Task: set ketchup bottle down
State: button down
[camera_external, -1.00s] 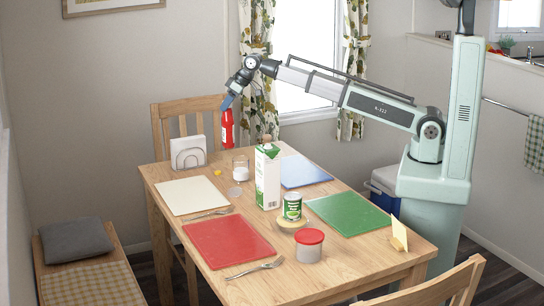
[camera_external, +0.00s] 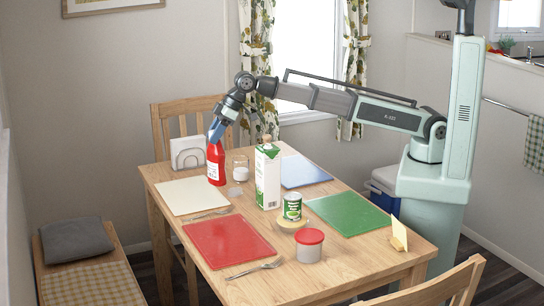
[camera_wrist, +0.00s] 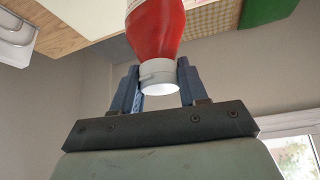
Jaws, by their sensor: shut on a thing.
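The red ketchup bottle (camera_external: 216,165) is upright at the far side of the table, by the right edge of the cream placemat (camera_external: 188,196). Its base is at or just above the surface; I cannot tell whether it touches. My gripper (camera_external: 216,136) is above it, pointing down, with its blue fingers shut on the bottle's top. In the wrist view my gripper (camera_wrist: 156,88) has a finger on each side of the white cap (camera_wrist: 158,72), and the red body (camera_wrist: 156,28) extends beyond the fingers.
A napkin holder (camera_external: 188,152) stands left of the bottle and a small glass (camera_external: 240,170) close on its right. A milk carton (camera_external: 268,178) stands farther right, with a green can (camera_external: 292,206) and a red-lidded tub (camera_external: 309,246) nearer. The red placemat (camera_external: 229,242) lies in front.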

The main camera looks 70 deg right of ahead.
jog(key=s+a+n+g+y, duration=0.2)
jog(key=s+a+n, duration=0.4)
jog(key=s+a, duration=3)
jog(key=shift+a+r, duration=0.3)
jog(key=shift+a, duration=0.7)
notch_tip(320, 180, down, 10)
jog(key=shift+f, duration=0.1)
jog(key=c, duration=0.6)
grip_release()
